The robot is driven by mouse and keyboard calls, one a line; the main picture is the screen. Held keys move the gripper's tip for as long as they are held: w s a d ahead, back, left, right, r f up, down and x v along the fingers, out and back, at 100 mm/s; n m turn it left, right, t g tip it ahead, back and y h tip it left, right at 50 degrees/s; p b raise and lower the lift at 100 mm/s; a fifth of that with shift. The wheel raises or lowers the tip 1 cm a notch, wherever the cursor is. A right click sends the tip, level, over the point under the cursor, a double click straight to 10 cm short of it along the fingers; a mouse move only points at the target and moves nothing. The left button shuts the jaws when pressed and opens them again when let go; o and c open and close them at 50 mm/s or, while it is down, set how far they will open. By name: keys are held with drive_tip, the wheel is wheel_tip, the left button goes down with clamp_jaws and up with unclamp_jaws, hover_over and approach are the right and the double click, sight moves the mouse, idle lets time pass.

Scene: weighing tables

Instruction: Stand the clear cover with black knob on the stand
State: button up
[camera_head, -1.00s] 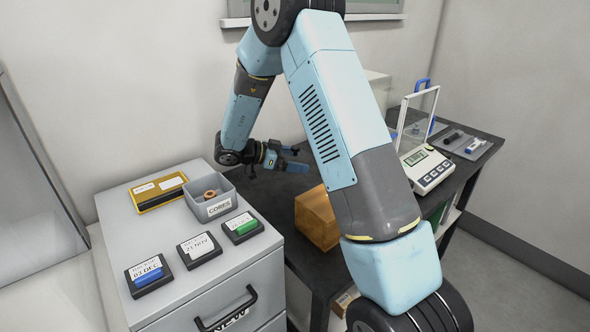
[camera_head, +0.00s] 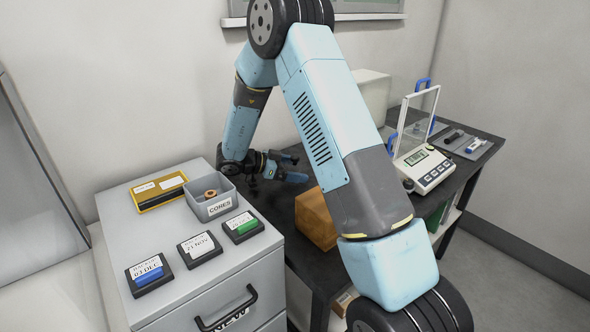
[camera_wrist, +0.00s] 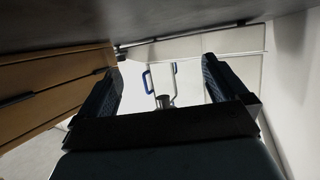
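My gripper (camera_head: 296,168) is low over the far left of the dark table, its fingers pointing right. In the wrist view my gripper (camera_wrist: 163,88) is open, with its fingers well apart and nothing held between them. A small black knob-like thing (camera_head: 408,185) shows beside my arm, in front of the balance; I cannot tell whether it belongs to the clear cover. The rest of the clear cover is not clearly visible, and my arm hides much of the table. I cannot make out the stand.
The white balance (camera_head: 428,168) has a clear upright panel (camera_head: 417,112) and blue handles. The grey cabinet (camera_head: 240,262) at left bears a CORES bin (camera_head: 212,208) and several labelled boxes. My arm crosses the middle.

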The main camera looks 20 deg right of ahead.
drive_tip(key=shift+v, duration=3.75)
